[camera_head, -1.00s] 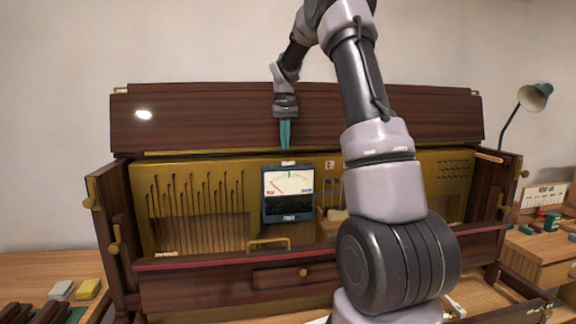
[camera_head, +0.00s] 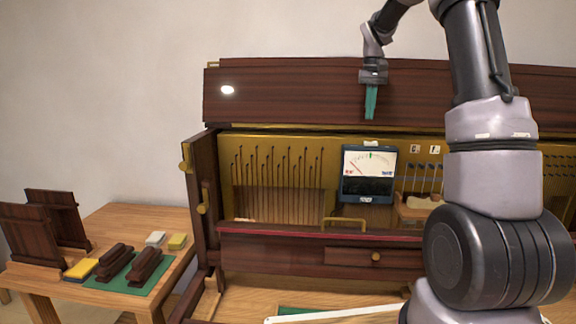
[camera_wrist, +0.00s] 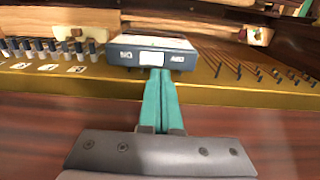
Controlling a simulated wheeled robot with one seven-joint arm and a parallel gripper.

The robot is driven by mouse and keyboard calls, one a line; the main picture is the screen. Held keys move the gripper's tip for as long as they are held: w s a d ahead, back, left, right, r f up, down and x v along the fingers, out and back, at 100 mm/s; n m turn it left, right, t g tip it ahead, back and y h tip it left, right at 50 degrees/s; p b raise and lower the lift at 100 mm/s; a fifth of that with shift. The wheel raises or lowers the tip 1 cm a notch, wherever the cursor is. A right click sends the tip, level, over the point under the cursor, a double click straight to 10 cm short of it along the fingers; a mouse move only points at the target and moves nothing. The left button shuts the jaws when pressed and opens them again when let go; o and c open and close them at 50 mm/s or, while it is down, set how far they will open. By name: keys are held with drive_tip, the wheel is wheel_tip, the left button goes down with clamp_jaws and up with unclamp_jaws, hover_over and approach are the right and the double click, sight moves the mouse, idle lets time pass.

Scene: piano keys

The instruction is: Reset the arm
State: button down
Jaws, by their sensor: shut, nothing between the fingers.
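My gripper (camera_head: 370,116) hangs pointing down in front of the raised dark wood lid (camera_head: 290,98) of the piano. Its teal fingers are shut with nothing between them. In the head view it is just above the blue meter (camera_head: 368,190), apart from it. The wrist view shows the closed fingers (camera_wrist: 161,85) pointing toward the top of the meter (camera_wrist: 152,52). My arm crosses the right part of the head view and hides part of the piano there.
A brass handle (camera_head: 344,220) sits below. On the left, a wooden table (camera_head: 125,215) holds dark blocks (camera_head: 115,262) on a green mat (camera_head: 140,290), yellow and white pieces, and dark panels (camera_head: 35,235). The wall above is clear.

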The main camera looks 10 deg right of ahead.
drive_tip(key=s+a+r+t, duration=0.2)
drive_tip(key=s+a+r, duration=0.3)
drive_tip(key=s, duration=0.4)
drive_tip(key=s+a+m+t+y, duration=0.1)
drive_tip(key=s+a+t, duration=0.1)
drive_tip(key=s, duration=0.9)
drive_tip(key=s+a+f+t+y, duration=0.1)
drive_tip(key=s+a+t, duration=0.2)
drive_tip(key=s, duration=0.9)
drive_tip(key=shift+s+f+m, duration=0.15)
drive_tip(key=shift+s+m, duration=0.1)
drive_tip(key=shift+m, duration=0.15)
